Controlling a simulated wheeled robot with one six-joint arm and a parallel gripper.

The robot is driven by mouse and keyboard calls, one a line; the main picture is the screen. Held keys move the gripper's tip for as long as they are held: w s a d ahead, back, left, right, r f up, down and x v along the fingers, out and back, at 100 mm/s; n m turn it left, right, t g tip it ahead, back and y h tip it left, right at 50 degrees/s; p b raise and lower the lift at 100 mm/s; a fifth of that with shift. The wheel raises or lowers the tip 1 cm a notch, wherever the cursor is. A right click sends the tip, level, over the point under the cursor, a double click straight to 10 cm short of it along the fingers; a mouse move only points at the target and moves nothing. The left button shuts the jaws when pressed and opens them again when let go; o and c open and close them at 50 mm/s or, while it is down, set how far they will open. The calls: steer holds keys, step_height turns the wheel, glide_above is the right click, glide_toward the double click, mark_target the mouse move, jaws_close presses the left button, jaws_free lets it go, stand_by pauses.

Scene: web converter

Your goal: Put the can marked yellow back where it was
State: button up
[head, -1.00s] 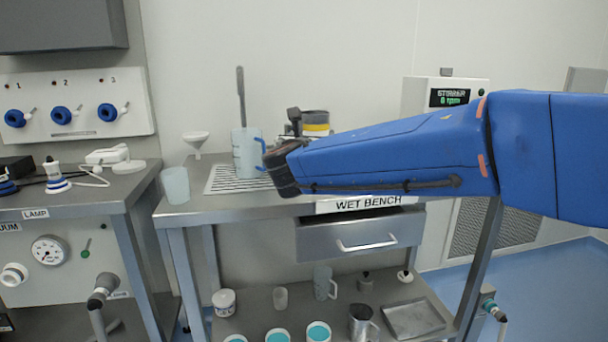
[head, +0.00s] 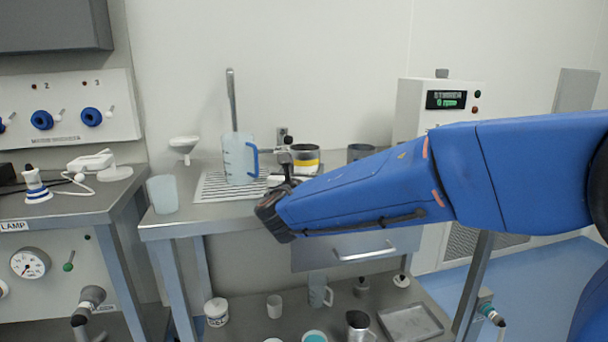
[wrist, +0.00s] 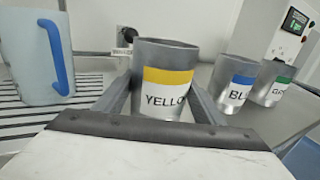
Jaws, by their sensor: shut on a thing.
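The can marked yellow (wrist: 165,80) is a grey metal can with a yellow band and a partly hidden "YELLOW" label. My gripper (wrist: 160,100) has a finger on each side of it and is shut on it. The can looks upright; its base is hidden in the wrist view. In the head view the can (head: 305,158) shows above the wet bench (head: 185,222), right of a jug, partly behind my arm. I cannot tell whether it touches the bench.
Cans marked blue (wrist: 236,84) and green (wrist: 273,84) stand to the right. A blue-handled jug (head: 238,158) with a rod in it stands on the slatted rack (head: 210,190) at left. A cup (head: 162,195) and a funnel (head: 184,145) are further left. The stirrer box (head: 410,105) is behind.

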steer(key=shift+f, duration=0.55)
steer(key=o, duration=1.4)
steer(key=shift+f, duration=0.15)
steer(key=shift+s, duration=0.3)
steer(key=s, duration=0.3)
steer(key=s+a, duration=0.1)
steer(key=s, duration=0.7)
steer(key=shift+s+a, duration=0.15)
steer(key=shift+s, duration=0.05)
